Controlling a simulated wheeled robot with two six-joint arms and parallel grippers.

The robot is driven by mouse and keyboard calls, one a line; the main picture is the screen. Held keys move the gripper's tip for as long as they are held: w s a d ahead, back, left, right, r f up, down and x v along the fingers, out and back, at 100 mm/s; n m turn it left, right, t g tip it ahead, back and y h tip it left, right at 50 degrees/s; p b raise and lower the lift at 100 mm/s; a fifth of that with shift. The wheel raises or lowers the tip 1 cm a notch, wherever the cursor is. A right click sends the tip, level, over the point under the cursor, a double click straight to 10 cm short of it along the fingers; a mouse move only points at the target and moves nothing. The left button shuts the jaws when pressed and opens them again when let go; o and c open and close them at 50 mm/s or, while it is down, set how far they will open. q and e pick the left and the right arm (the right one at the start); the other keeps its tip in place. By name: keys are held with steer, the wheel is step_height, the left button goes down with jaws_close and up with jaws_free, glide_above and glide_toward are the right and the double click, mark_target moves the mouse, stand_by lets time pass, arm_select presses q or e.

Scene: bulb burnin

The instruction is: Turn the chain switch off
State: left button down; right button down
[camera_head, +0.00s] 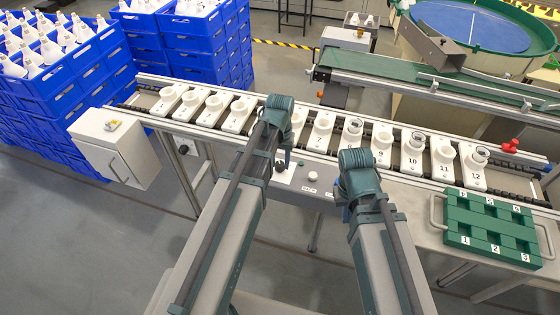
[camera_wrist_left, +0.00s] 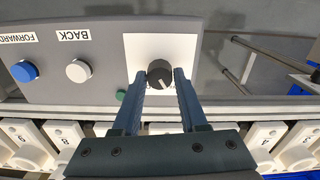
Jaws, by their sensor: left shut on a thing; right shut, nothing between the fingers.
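The chain switch (camera_wrist_left: 160,72) is a dark round knob on a white plate of the grey control panel (camera_wrist_left: 105,30). In the left wrist view my left gripper (camera_wrist_left: 160,80) has a finger on each side of the knob and is shut on it. In the head view the left gripper (camera_head: 281,163) points down at the panel, and the knob is partly hidden there. My right gripper (camera_head: 346,213) is shut and empty, right of the panel's buttons and apart from them; its fingertips are hard to make out.
The panel also has a blue FORWARD button (camera_wrist_left: 25,71), a white BACK button (camera_wrist_left: 79,71) and a green button (camera_wrist_left: 121,95). Behind runs a conveyor with numbered white holders (camera_head: 412,160). A green tray (camera_head: 492,228) lies at right; a grey box (camera_head: 125,150) hangs at left.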

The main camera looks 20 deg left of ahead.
mark_target(280, 164)
arm_select(q)
steer(key=shift+n, duration=0.6)
steer(key=shift+c, duration=2.2)
jaws_free()
step_height(280, 164, up, 14)
steer(key=p, duration=1.4)
steer(key=shift+f, duration=0.15)
